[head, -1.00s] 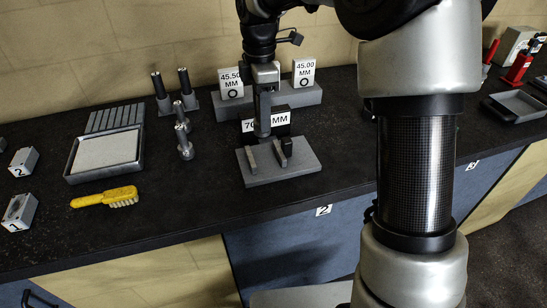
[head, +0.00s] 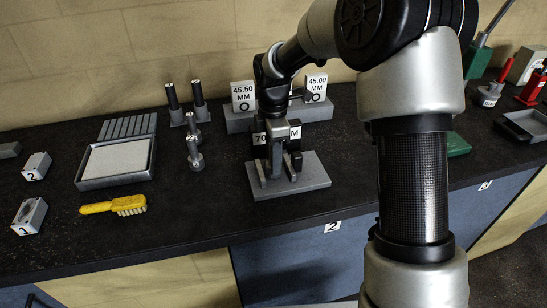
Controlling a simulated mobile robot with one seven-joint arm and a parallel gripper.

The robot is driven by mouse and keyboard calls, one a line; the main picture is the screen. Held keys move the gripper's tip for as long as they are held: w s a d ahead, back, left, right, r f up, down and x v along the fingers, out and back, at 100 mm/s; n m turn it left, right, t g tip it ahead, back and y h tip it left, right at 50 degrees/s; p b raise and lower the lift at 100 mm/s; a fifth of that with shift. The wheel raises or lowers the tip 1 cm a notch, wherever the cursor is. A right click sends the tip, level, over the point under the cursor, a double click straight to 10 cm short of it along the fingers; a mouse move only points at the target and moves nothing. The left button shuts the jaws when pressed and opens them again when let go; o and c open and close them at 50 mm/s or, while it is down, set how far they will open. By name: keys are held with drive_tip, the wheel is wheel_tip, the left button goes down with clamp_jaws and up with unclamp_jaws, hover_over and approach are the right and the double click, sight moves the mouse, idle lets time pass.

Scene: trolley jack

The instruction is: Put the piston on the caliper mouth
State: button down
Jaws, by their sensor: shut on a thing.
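My gripper (head: 275,165) is shut low over a grey plate (head: 315,180) with short upright posts. The piece in its jaws is mostly hidden by the fingers, and I cannot tell if it is the piston. Two silver stepped cylinders (head: 194,152) stand upright to the left, apart from my gripper; they look piston-like. At the far left are two grey metal blocks that look like calipers: block 1 (head: 30,216), with a round opening, in front, and block 2 (head: 37,166) behind it.
A shallow grey tray (head: 115,182) and a yellow brush (head: 113,205) lie left of centre. Two black-handled cylinders (head: 172,97) stand behind. Labelled 45.50 (head: 243,97) and 45.00 (head: 315,87) blocks and a 70 mm block stand behind the plate. The bench front between brush and plate is clear.

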drive_tip(key=shift+f, duration=0.15)
drive_tip(key=c, duration=1.2)
unclamp_jaws()
